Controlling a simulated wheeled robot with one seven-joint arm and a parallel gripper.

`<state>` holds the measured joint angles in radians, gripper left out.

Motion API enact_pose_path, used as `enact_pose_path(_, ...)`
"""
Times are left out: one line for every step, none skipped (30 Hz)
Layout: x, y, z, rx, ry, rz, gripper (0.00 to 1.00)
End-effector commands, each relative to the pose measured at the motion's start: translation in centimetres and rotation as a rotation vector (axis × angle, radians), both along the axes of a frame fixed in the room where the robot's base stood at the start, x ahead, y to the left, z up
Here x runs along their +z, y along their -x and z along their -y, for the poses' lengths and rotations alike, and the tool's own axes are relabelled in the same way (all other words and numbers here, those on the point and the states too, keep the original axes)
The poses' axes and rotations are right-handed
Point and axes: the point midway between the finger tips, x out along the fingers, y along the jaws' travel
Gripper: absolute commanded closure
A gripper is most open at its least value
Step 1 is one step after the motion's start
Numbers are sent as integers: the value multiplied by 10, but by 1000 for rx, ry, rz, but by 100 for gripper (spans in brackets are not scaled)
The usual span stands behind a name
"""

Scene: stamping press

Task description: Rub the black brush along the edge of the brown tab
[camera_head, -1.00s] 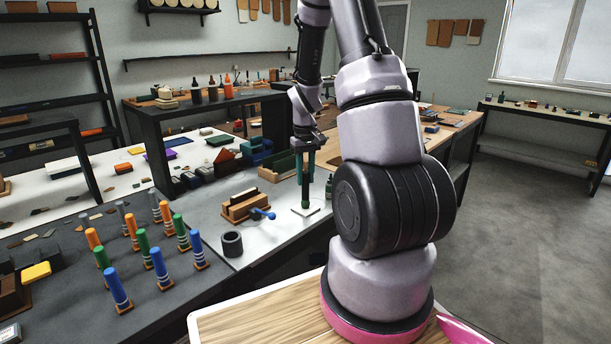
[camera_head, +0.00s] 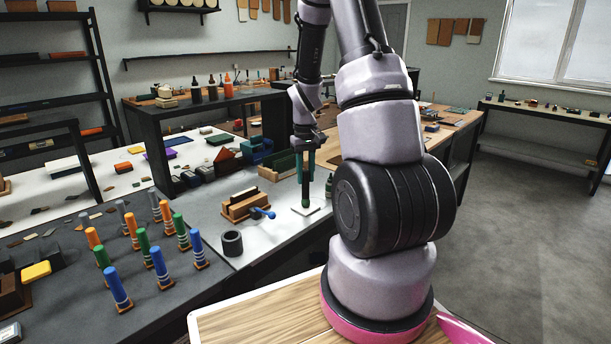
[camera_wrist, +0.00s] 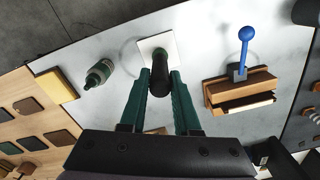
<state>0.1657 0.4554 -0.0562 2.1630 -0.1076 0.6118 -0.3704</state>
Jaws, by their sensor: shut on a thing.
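My gripper (camera_wrist: 160,84), with green fingers, points down and is shut on the black brush (camera_wrist: 160,72), a dark upright cylinder. The brush stands over a white square pad (camera_wrist: 166,42) on the pale worktop; whether it touches the pad is unclear. In the head view, my gripper (camera_head: 306,190) hides most of the brush. A wooden clamp block (camera_head: 236,207) with a blue lever stands to the left of it. In the wrist view, the clamp (camera_wrist: 225,86) is at the right, and a thin brown strip with a pale edge, probably the brown tab (camera_wrist: 247,105), sits in it.
A small green bottle (camera_wrist: 98,74) stands close beside the pad. A dark ring-shaped cup (camera_head: 232,243) and several coloured pegs (camera_head: 158,268) stand to the left. The worktop between pad and clamp is clear.

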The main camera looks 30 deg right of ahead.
Motion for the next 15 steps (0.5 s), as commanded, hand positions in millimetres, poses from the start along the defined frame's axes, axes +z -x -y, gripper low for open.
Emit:
enact_pose_path(5,-1,0,0,1,4,100)
enact_pose_path(7,-1,0,1,1,4,100)
enact_pose_path(10,-1,0,1,1,4,100)
enact_pose_path(13,-1,0,1,1,4,100)
enact_pose_path(16,-1,0,1,1,4,100)
enact_pose_path(19,-1,0,2,1,5,100)
enact_pose_path(21,-1,0,2,1,5,100)
enact_pose_path(24,-1,0,1,1,4,100)
enact_pose_path(27,-1,0,1,1,5,100)
enact_pose_path(29,-1,0,1,1,5,100)
enact_pose_path(32,-2,0,1,1,5,100)
enact_pose_path(35,-2,0,1,1,5,100)
enact_pose_path(38,-2,0,1,1,6,100)
enact_pose_path(40,-2,0,1,1,6,100)
enact_pose_path(43,-1,0,1,1,5,100)
